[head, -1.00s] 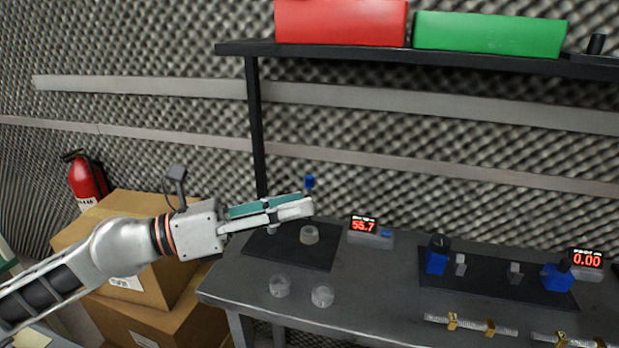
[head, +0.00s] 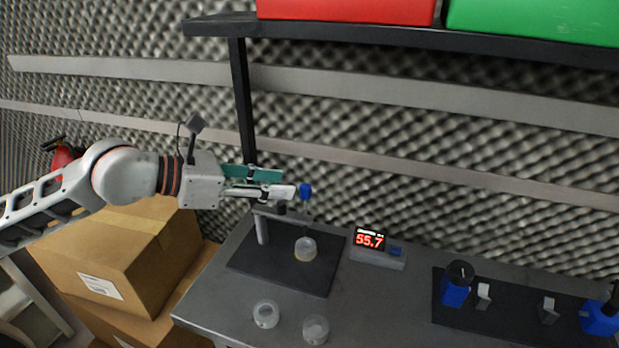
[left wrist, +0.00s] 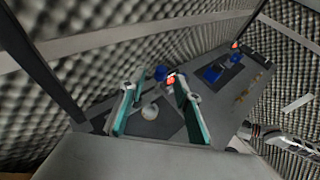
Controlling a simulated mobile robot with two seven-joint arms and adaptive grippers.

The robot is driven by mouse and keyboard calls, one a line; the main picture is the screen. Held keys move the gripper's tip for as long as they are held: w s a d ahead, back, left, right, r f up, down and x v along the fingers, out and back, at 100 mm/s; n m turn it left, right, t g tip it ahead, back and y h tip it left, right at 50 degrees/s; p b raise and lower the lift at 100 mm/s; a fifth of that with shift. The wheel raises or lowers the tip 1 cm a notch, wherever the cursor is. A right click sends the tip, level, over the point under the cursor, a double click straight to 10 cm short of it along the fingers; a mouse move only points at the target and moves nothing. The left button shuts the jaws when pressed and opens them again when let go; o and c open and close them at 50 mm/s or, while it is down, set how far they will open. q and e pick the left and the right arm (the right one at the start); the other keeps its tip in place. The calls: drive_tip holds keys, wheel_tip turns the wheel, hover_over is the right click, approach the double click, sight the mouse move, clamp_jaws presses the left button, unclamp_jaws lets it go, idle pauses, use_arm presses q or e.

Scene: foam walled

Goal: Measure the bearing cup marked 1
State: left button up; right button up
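Three pale cups show in the head view. One cup (head: 305,249) stands on the dark plate below the gauge stand (head: 262,229); two more, a left cup (head: 266,314) and a right cup (head: 315,330), stand on the bench in front. No number is legible on any. The stand carries a blue knob (head: 305,191). Its display (head: 369,240) reads 55.7. My left gripper (head: 282,184) is above the plate, near the knob. In the left wrist view its teal fingers (left wrist: 160,86) are apart with nothing held, and a cup (left wrist: 150,111) shows between them.
A shelf (head: 350,37) with red (head: 345,10) and green (head: 535,20) bins hangs above the bench. A second fixture with blue blocks (head: 455,290) stands to the right. Cardboard boxes (head: 110,255) are at the left. Part of my right arm (left wrist: 285,140) shows in the left wrist view.

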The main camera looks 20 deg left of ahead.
sight(302, 187)
use_arm(q)
drive_tip(key=shift+w+d+f, duration=0.15)
drive_tip(key=shift+w+d, duration=0.2)
drive_tip(key=shift+d, duration=0.4)
drive_tip(key=p+x, duration=0.1)
drive_tip(key=x, duration=0.3)
drive_tip(key=shift+w+d+f, duration=0.4)
drive_tip(key=shift+w, duration=0.1)
use_arm(e)
drive_tip(key=shift+s+r, duration=0.2)
drive_tip(key=shift+r, duration=0.65)
use_arm(q)
clamp_jaws()
use_arm(e)
drive_tip(key=shift+s+f, duration=0.15)
drive_tip(key=shift+f, duration=0.1)
